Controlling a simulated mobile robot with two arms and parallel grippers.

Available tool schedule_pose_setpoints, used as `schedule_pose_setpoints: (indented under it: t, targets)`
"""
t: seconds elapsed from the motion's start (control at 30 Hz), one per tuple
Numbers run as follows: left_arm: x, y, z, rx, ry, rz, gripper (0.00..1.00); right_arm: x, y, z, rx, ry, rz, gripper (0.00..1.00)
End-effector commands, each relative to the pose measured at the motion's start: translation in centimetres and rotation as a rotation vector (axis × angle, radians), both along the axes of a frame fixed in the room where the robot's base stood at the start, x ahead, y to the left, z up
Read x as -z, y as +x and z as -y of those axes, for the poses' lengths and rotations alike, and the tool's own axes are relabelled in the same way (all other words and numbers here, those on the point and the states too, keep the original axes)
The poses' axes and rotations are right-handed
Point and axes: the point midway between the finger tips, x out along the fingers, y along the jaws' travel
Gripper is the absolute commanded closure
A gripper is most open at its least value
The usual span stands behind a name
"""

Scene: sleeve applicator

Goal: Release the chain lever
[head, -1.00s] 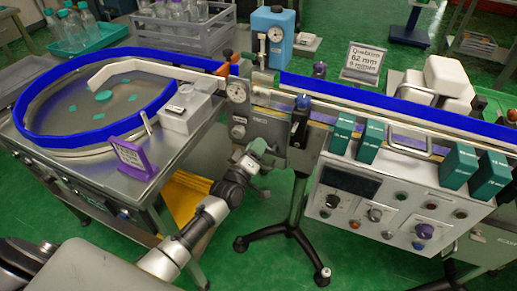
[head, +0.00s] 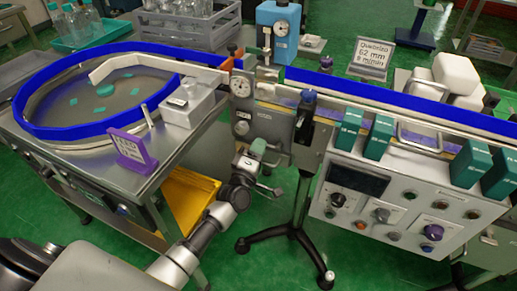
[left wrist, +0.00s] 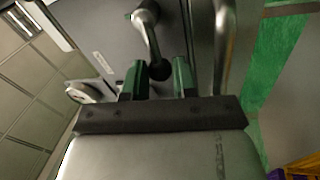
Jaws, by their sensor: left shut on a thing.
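The chain lever (left wrist: 147,30) shows in the left wrist view as a metal arm with a dark round knob at its lower end, in front of a grey machine plate. My left gripper (left wrist: 160,80) has a green finger on each side of the knob and is shut on it. In the head view my left gripper (head: 259,156) is low in front of the machine, below the round dial (head: 241,87). The lever is too small and too covered to make out there. My right gripper is not in view.
The turntable (head: 110,95) with a blue rim stands at the left. A black tripod stand (head: 300,205) is close right of my left gripper. The control box (head: 400,205) with knobs is further right. A yellow tray (head: 190,200) is under the table.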

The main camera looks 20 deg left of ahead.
Motion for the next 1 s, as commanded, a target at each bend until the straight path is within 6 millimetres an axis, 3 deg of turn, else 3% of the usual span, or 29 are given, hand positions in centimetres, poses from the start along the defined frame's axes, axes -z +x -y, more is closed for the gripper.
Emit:
schedule_pose_setpoints:
  t: [0.27,0.3,0.47,0.77,1.0]
  targets:
    - [0.3,-0.1,0.0,0.001,-0.002,-0.007,0.97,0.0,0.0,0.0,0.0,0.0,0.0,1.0]
    - [0.3,-0.1,0.0,0.001,-0.002,-0.007,0.7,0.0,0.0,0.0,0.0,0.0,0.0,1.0]
    - [0.2,-0.1,0.0,0.001,-0.001,-0.005,0.48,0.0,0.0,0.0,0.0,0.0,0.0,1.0]
    - [0.2,-0.3,0.0,0.0,0.0,-0.003,0.48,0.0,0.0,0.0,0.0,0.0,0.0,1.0]
    - [1.0,-3.8,-0.1,0.001,0.0,-0.007,0.48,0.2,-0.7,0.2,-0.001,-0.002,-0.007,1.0]
